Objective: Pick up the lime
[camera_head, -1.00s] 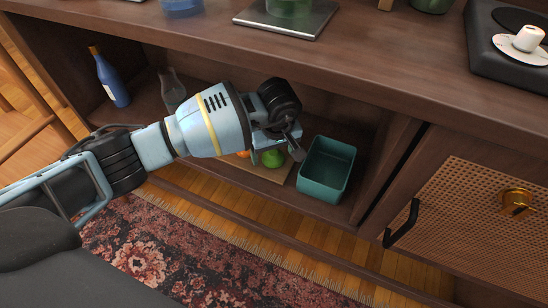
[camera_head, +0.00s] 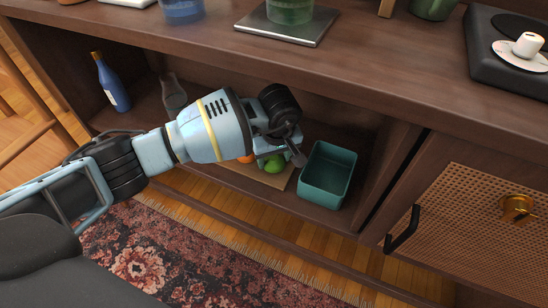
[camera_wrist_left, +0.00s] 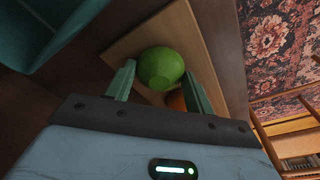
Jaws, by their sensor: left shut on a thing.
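The green lime (camera_head: 276,165) is on the lower shelf of the cabinet, at a light wooden board (camera_head: 285,180). In the left wrist view the lime (camera_wrist_left: 161,67) sits between the two green fingers of my left gripper (camera_wrist_left: 160,80). My left gripper (camera_head: 270,161) is shut on the lime. In the head view, my wrist and a finger hide part of the lime. Whether the lime still touches the board cannot be told. My right gripper is not in view.
An orange fruit (camera_head: 246,158) lies close to the lime, mostly hidden; it also shows in the left wrist view (camera_wrist_left: 176,100). A teal bin (camera_head: 327,174) stands just right. A blue bottle (camera_head: 112,82) and a glass carafe (camera_head: 173,96) stand left. The cabinet top (camera_head: 370,70) overhangs the shelf.

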